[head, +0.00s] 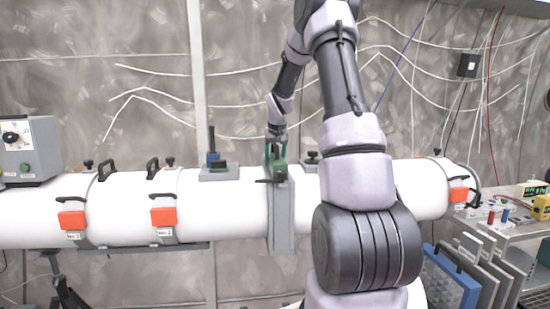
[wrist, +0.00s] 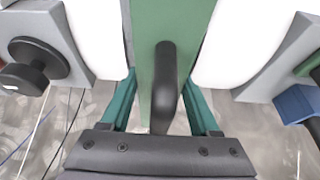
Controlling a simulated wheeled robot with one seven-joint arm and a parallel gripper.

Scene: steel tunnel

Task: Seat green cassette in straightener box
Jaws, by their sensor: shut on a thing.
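The green cassette (head: 279,171) is at the top of the grey straightener box (head: 281,220), which crosses the white tube. In the wrist view the cassette (wrist: 145,50) is a green plate with a black bar handle (wrist: 165,85). My gripper (head: 276,150) is above it, fingers down. In the wrist view the teal fingers of my gripper (wrist: 160,92) lie on both sides of the cassette and are shut on it. A strip of grey shows beside the plate. The cassette's lower part is hidden, so I cannot tell how deep it sits.
The white tube (head: 230,215) runs across the scene. A black knob (head: 312,156) stands close on the right. A rack with a blue panel (head: 450,280) is at lower right. Orange latches (head: 163,217) are at left.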

